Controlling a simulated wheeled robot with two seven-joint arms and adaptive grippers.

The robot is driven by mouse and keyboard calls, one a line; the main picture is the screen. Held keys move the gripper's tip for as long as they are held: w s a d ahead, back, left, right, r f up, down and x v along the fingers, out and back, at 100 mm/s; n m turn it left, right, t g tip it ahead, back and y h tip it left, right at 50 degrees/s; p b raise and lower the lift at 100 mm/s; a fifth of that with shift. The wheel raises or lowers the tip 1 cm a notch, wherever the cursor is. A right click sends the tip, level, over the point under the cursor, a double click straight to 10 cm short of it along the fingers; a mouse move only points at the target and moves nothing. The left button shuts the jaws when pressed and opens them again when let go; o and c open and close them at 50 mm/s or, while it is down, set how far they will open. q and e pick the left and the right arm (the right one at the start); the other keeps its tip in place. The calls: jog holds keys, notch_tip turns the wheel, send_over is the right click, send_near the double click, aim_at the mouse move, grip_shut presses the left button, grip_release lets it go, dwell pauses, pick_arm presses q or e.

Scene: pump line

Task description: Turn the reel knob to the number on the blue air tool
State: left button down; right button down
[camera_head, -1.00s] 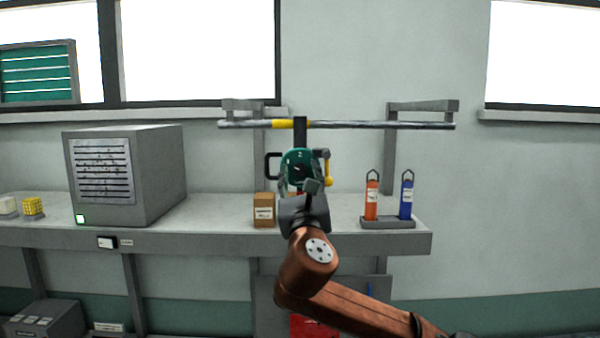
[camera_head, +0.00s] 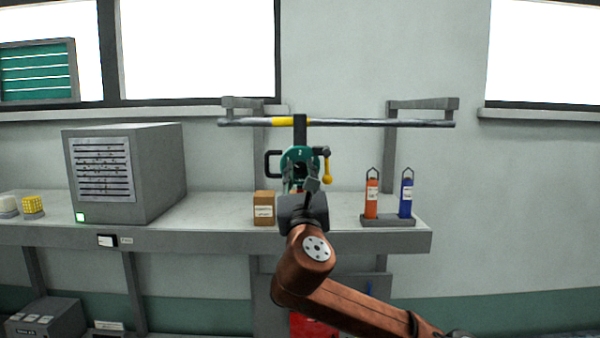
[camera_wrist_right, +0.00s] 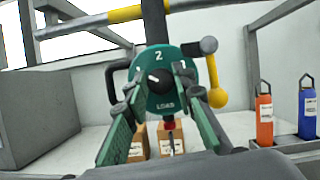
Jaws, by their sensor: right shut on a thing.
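The teal reel (camera_head: 300,154) hangs from the overhead rail. In the right wrist view its round face (camera_wrist_right: 170,101) has a 2 at the top and LOAD at the bottom; the side marks are mostly behind my fingers. My right gripper (camera_wrist_right: 158,84) is shut on the black reel knob (camera_wrist_right: 160,79), one finger on each side. A white mark on the knob points left. The blue air tool (camera_head: 406,197) stands upright at the right of the bench; its white label is too small to read. My left gripper is not in view.
An orange tool (camera_head: 371,200) stands beside the blue one in a grey holder (camera_head: 388,222). A yellow-ended lever (camera_wrist_right: 216,97) sits right of the reel. A brown box (camera_head: 264,208) stands below it on the bench. A grey cabinet (camera_head: 155,172) is at left.

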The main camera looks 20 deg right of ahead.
jog(key=m+h, duration=0.2)
jog(key=m, duration=0.2)
jog(key=m+g+h+b, duration=0.1)
jog(key=m+h, duration=0.1)
jog(key=m, duration=0.2)
jog(key=shift+a+g, duration=0.2)
jog(key=shift+g, duration=0.1)
jog(key=m+g+h, duration=0.1)
jog(key=m, duration=0.2)
jog(key=shift+m+b, duration=0.3)
jog(key=shift+b, duration=0.05)
jog(key=shift+r+m+g+h, duration=0.1)
jog(key=shift+m+g+h, duration=0.35)
jog(key=shift+m, duration=0.55)
jog(key=shift+m+g+h, duration=0.35)
jog(key=shift+m+g, duration=0.2)
jog(key=shift+m, duration=0.75)
jog(key=c, duration=1.6)
grip_release()
